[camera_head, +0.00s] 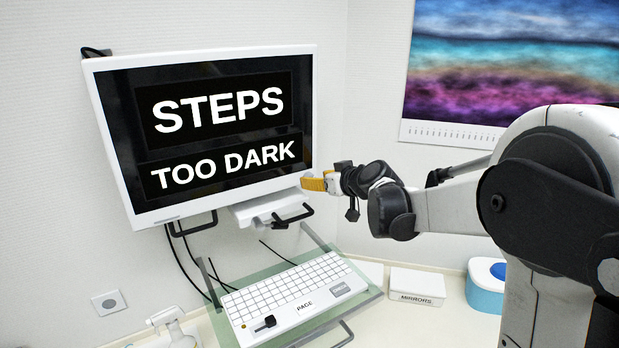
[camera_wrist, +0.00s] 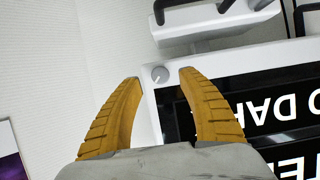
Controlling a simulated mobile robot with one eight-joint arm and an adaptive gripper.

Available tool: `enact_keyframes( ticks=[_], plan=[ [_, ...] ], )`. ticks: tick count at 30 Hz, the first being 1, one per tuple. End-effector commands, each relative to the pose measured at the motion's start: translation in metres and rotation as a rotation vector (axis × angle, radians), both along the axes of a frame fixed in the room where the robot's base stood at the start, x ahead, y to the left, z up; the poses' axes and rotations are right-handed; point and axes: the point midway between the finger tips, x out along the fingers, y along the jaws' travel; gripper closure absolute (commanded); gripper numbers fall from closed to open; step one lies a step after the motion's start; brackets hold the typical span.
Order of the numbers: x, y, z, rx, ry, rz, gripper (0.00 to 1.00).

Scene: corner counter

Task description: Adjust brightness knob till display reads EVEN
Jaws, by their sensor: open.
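The display (camera_head: 215,125) hangs on the wall and reads "STEPS" above "TOO DARK". It also shows upside down in the wrist view (camera_wrist: 262,72). A small round grey knob (camera_wrist: 160,74) sits on the white frame corner in the wrist view, just beyond and between my fingertips. In the head view the knob is hidden behind my gripper. My gripper (camera_wrist: 158,82) has two yellow ribbed fingers, spread apart and empty. In the head view my gripper (camera_head: 314,182) is at the display's lower right corner. I cannot tell whether the fingers touch the frame.
Below the display a tilted green glass shelf (camera_head: 225,268) carries a white keyboard (camera_head: 290,290) marked "PAGE". A white box marked "MIRRORS" (camera_head: 417,286) and a blue-white container (camera_head: 486,285) stand on the counter at right. Black handles (camera_head: 294,216) jut out under the display.

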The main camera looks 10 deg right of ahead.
Motion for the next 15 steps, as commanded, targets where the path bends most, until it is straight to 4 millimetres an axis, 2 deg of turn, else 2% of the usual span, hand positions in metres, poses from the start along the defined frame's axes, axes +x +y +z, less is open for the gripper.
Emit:
enact_keyframes(
  ticks=[3, 6, 15],
  plan=[
    [0.017, 0.006, -0.006, -0.001, 0.000, 0.002, 0.53],
    [0.026, 0.009, -0.011, -0.001, 0.000, 0.000, 0.53],
    [0.031, 0.010, -0.013, 0.000, 0.000, 0.000, 0.53]
  ],
)
